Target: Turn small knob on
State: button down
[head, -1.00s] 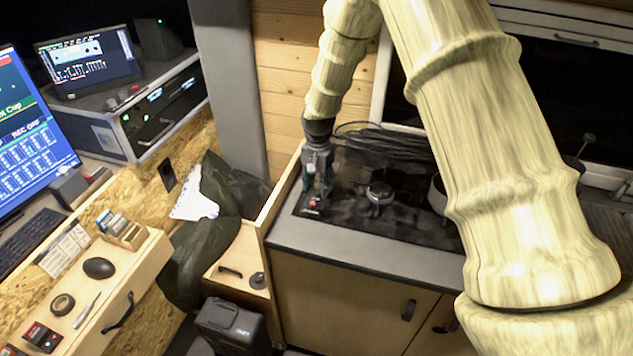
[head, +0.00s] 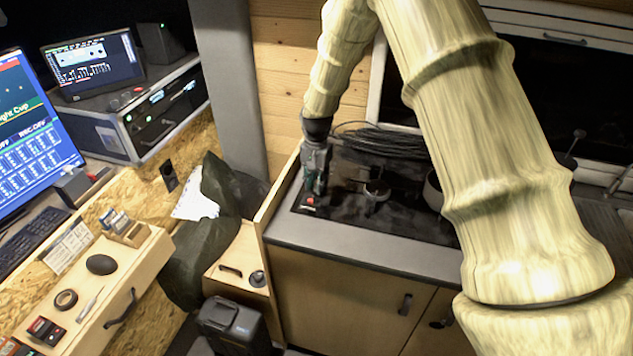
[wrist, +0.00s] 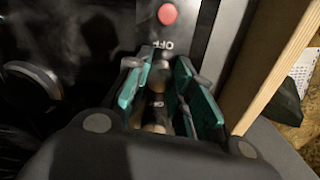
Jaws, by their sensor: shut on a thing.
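My gripper (head: 314,184) points down over the left end of the dark glossy counter top, and it also shows in the wrist view (wrist: 172,85). The rest of the knob is hidden by the fingers. A red round button (wrist: 167,14) sits just beyond the fingertips on a grey panel with the lettering "OFF" beside it. The red spot (head: 311,201) also shows at the gripper's foot in the head view.
A larger round dark fixture (head: 377,190) sits on the counter to the right. A wooden side board (wrist: 270,65) rises close beside the gripper. Black cables (head: 380,138) lie behind. A desk with drawer (head: 100,300) stands at left.

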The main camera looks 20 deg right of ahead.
jog(key=n, duration=0.4)
jog(key=shift+s+f+n+b, duration=0.1)
jog(key=shift+f+n+b, duration=0.05)
jog(key=shift+n+b, duration=0.2)
jog(key=n, duration=0.4)
jog(key=shift+n+b, duration=0.25)
jog(key=shift+b, duration=0.05)
jog(key=n, duration=0.4)
jog(key=shift+n, duration=2)
jog(key=c, duration=1.2)
grip_release()
